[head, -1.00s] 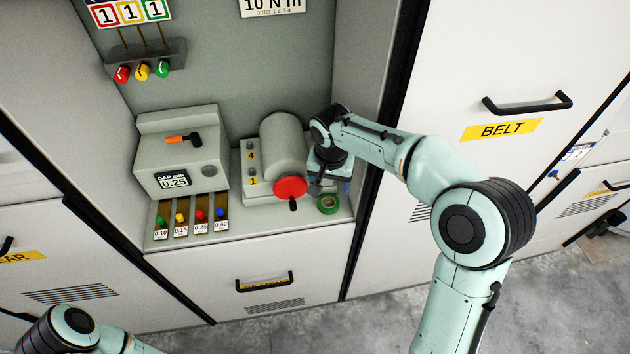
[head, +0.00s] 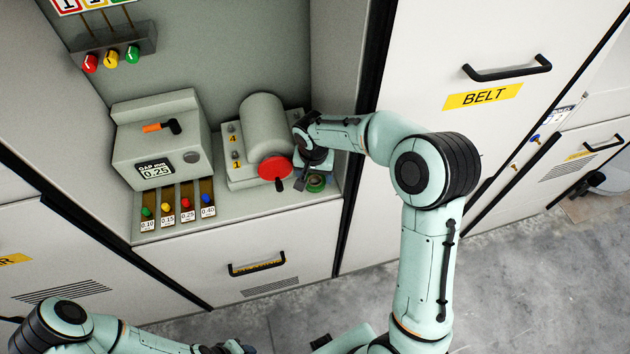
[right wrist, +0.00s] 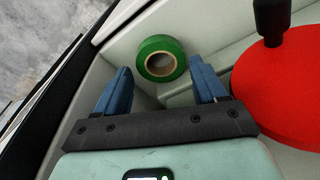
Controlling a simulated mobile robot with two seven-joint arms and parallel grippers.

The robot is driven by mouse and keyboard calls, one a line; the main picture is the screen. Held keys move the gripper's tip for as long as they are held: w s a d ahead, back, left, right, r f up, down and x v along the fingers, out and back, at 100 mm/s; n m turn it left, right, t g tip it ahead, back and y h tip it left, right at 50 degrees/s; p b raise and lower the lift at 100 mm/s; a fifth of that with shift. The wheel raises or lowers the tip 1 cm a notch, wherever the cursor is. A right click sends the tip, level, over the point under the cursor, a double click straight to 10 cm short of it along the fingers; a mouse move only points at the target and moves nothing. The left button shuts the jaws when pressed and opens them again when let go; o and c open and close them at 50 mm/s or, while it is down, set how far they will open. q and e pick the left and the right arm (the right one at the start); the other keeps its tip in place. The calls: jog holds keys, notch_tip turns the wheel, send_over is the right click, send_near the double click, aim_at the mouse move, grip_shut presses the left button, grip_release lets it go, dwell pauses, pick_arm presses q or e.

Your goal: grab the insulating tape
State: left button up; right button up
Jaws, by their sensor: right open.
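The insulating tape is a green roll (head: 316,183) lying on the cabinet shelf at its front right corner, partly hidden by my right gripper in the head view. In the right wrist view the roll (right wrist: 160,41) lies flat, with its pale core facing up. My right gripper (right wrist: 160,72) is open, its blue fingers apart. The tape appears between and just beyond the fingertips, with nothing held. In the head view the right gripper (head: 318,170) is at the tape; contact cannot be told.
A red disc (head: 275,168) with a dark handle, on a grey cylinder unit (head: 263,125), stands close left of the tape. The cabinet's right side wall (head: 345,80) is close on the right. A gap gauge box (head: 150,140) stands further left.

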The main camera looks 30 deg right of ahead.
jog(key=shift+w+d+f, duration=0.1)
jog(key=shift+w+f, duration=0.05)
jog(key=shift+f, duration=0.5)
jog(key=shift+w+f, duration=0.1)
jog(key=shift+f, duration=0.5)
jog(key=c, duration=0.7)
jog(key=shift+s+r, duration=0.1)
jog(key=shift+r, duration=0.05)
